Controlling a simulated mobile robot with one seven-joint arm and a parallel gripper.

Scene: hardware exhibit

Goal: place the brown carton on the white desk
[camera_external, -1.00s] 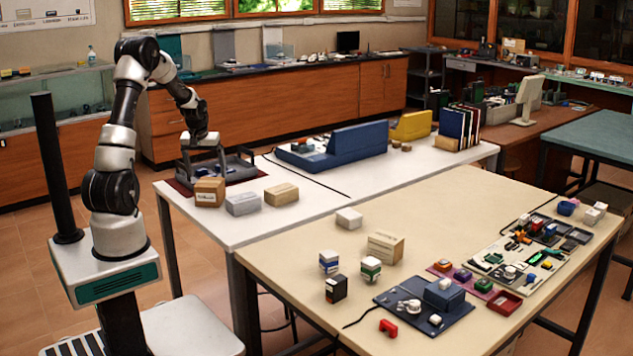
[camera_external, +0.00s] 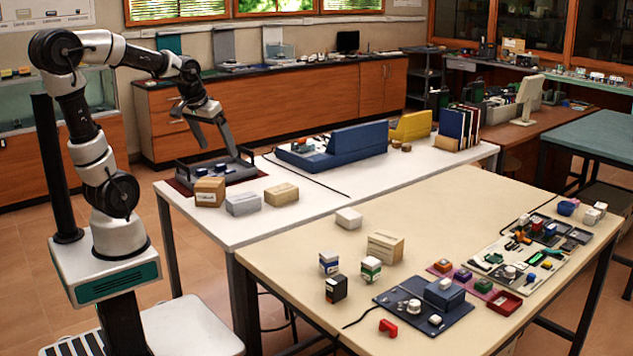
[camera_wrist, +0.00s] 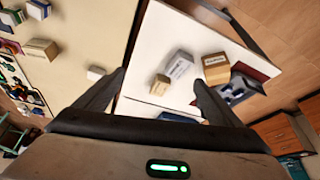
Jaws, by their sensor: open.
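A brown carton (camera_external: 209,192) with a printed label sits upright on the white desk (camera_external: 330,190), near its left edge and beside the dark red mat. It also shows in the wrist view (camera_wrist: 217,70), beyond the right finger. A lighter tan carton (camera_external: 281,194) and a pale grey carton (camera_external: 243,204) stand to its right on the same desk. My gripper (camera_external: 219,150) is open and empty, above and behind the brown carton, apart from it. In the wrist view, nothing is held between the spread fingers (camera_wrist: 160,80).
A dark tray (camera_external: 225,172) lies on the mat behind the cartons. A blue unit (camera_external: 345,145) stands farther back. The beige table (camera_external: 440,200) in front holds another tan box (camera_external: 385,247), a small white box (camera_external: 349,218) and several parts. The desk's middle is clear.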

